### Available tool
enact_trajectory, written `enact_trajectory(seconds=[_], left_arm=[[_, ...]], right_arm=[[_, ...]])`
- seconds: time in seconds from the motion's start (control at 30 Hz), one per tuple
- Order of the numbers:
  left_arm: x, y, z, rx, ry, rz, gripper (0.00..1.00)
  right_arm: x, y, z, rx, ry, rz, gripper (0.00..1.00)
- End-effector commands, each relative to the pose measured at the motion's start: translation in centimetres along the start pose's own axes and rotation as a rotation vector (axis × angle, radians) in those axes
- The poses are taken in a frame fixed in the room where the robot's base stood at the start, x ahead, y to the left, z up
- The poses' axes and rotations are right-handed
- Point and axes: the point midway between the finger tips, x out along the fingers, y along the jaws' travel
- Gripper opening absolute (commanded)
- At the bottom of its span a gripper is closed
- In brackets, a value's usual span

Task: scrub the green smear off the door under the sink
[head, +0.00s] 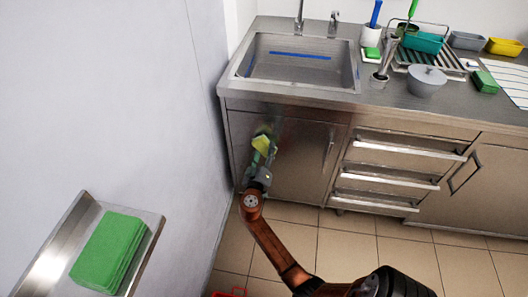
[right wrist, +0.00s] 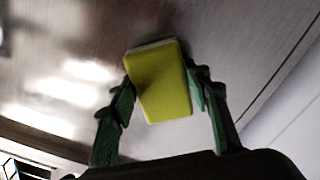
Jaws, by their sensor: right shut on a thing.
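The steel door (head: 300,165) under the sink (head: 300,84) is closed, with a vertical handle at its right side. My right gripper (head: 262,157) is at the upper left part of this door, shut on a yellow sponge (head: 263,143). In the right wrist view the sponge (right wrist: 162,85) sits between the two green fingers (right wrist: 160,98), its pale far edge close to or against the door surface (right wrist: 75,40). I cannot make out a clear green smear; the sponge and gripper hide part of the door. My left gripper is not in view.
A wall (head: 130,110) stands close on the left. A steel shelf (head: 57,240) with green pads (head: 110,250) juts out at the lower left. Drawers with bar handles (head: 405,152) are right of the door. Tiled floor (head: 350,250) lies below.

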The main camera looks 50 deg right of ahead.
Motion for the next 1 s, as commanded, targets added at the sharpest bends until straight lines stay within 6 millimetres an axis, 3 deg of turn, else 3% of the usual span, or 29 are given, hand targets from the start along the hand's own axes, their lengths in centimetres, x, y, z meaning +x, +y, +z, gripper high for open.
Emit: enact_trajectory(seconds=[0.67, 1.0], left_arm=[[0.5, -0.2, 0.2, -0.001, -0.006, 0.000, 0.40], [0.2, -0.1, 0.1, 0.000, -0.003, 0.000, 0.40]], right_arm=[[1.1, 0.1, 0.0, 0.001, 0.000, 0.000, 0.21], [1.0, 1.8, 1.4, 0.000, -0.001, 0.001, 0.21]])
